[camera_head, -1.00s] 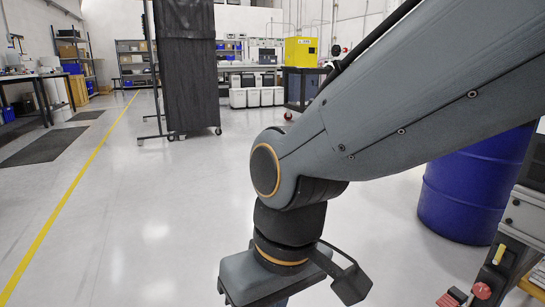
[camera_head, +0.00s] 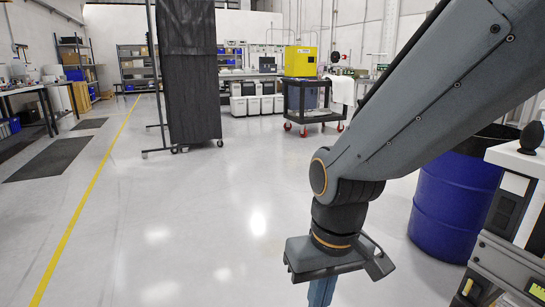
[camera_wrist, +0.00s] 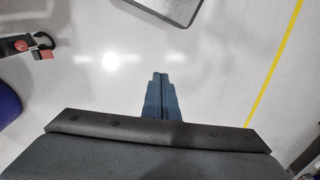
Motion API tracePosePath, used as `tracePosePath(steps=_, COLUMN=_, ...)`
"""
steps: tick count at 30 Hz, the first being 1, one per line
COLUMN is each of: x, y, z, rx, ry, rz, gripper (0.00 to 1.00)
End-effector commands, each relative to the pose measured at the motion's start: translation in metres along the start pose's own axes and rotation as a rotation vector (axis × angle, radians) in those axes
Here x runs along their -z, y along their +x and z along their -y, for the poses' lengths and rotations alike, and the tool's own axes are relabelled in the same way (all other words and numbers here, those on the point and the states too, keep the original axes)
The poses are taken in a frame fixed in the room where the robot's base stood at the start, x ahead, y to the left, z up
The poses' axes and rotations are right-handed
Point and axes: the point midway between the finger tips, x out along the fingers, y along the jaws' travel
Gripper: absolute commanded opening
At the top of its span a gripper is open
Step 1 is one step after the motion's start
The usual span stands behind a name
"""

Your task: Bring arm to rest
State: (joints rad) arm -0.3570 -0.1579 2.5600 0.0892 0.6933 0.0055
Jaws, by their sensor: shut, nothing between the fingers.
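My gripper (camera_head: 321,292) hangs below the wrist at the lower middle of the head view, pointing down over the bare floor. Its blue fingers are cut off by the lower edge there. In the wrist view my gripper (camera_wrist: 160,78) shows with its two fingers together and nothing between them. The arm comes in from the upper right of the head view and bends down at the wrist. No object touches the gripper.
A blue drum (camera_head: 450,205) stands behind the arm at right, beside a machine (camera_head: 510,255). A black curtain screen (camera_head: 190,80) and a dark cart (camera_head: 312,103) stand farther back. A yellow line (camera_head: 88,195) runs along the left floor. The middle floor is clear.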

Motion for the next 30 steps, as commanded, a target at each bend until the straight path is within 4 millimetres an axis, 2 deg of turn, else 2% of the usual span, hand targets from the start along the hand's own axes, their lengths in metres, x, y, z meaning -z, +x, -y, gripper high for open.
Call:
tracePosePath(steps=1, x=-0.004, y=-0.018, z=-0.005, rx=-0.004, ry=0.022, rz=0.003, gripper=0.00)
tracePosePath(steps=18, x=-0.033, y=-0.122, z=-0.071, rx=-0.049, ry=0.219, rz=0.025, gripper=0.00)
tracePosePath(steps=24, x=-0.044, y=-0.147, z=-0.088, rx=-0.058, ry=0.271, rz=0.031, gripper=0.00)
tracePosePath(steps=27, x=-0.048, y=-0.152, z=-0.093, rx=-0.060, ry=0.285, rz=0.033, gripper=0.00)
tracePosePath(steps=30, x=-0.049, y=-0.154, z=-0.095, rx=-0.062, ry=0.291, rz=0.034, gripper=0.15)
